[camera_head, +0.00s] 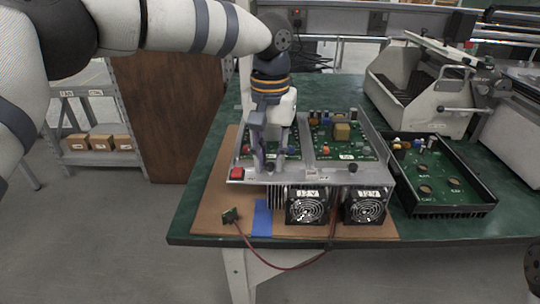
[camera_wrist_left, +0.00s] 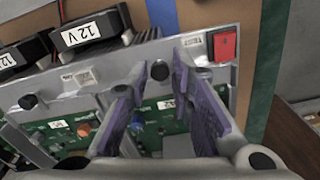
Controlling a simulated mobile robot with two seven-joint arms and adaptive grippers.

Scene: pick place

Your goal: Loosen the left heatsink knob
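The left heatsink knob, small, black and round, shows in the left wrist view (camera_wrist_left: 161,72) on the metal front rail of an open chassis (camera_head: 310,176). My left gripper (camera_head: 264,166) points down over the left part of this rail in the head view. In the left wrist view its two purple-padded fingers (camera_wrist_left: 160,84) are apart, with the knob in the gap between their tips. I cannot tell whether either finger touches it. A second black knob (camera_head: 353,168) stands on the right of the rail, and also shows in the left wrist view (camera_wrist_left: 28,101).
A red switch (camera_head: 237,172) is at the rail's left end. Two fans labelled 12 V (camera_head: 307,207) sit in front, beside blue tape (camera_head: 262,218). A red cable (camera_head: 262,262) hangs over the table edge. A black tray with a circuit board (camera_head: 440,212) stands to the right.

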